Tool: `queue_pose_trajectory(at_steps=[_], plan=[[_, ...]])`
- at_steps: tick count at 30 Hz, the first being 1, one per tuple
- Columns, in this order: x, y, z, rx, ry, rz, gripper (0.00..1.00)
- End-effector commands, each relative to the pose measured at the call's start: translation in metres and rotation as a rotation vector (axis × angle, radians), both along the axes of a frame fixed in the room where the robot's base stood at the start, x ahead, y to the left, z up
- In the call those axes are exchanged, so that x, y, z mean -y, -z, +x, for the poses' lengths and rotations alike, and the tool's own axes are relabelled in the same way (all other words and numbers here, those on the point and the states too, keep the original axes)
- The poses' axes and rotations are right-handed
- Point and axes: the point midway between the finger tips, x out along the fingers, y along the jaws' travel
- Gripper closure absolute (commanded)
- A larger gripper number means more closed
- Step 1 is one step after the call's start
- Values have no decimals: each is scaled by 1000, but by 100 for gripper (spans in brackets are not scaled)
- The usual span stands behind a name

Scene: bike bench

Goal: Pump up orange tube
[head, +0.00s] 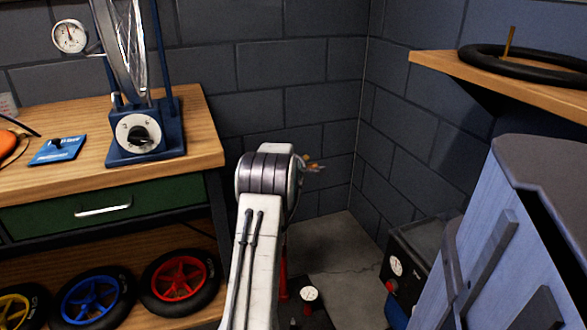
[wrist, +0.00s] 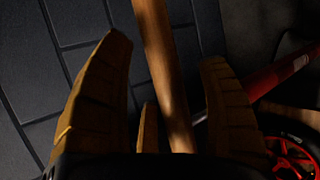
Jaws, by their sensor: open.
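In the head view, a rounded orange thing (head: 10,146), perhaps the orange tube, lies on the bench at the left edge, partly cut off. A red floor pump (head: 284,268) stands on the floor behind my arm, with a white gauge (head: 309,294) at its base; its top is hidden. In the wrist view, a wooden bar (wrist: 162,65), apparently the pump handle, runs between the fingers of my open gripper (wrist: 165,95). The pump's red barrel (wrist: 283,74) slants away at right. In the head view my gripper (head: 316,166) is small and mostly behind my arm. Contact with the bar cannot be told.
The workbench (head: 190,161) at left holds a blue stand with a dial (head: 138,133) and a blue card (head: 57,151). Several wheels, including a red one (head: 180,282), sit below. A black gauged box (head: 412,255), a grey-blue cabinet (head: 500,240) and a wall shelf (head: 450,72) stand right.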

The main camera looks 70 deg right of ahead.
Motion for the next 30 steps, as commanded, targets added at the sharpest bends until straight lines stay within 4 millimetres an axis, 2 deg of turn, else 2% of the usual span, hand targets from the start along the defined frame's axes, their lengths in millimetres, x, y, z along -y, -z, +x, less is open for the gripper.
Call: queue_pose_trajectory(at_steps=[10,30], plan=[[1,1,0,0,0,0,30],[1,0,0,0,0,-1,90]])
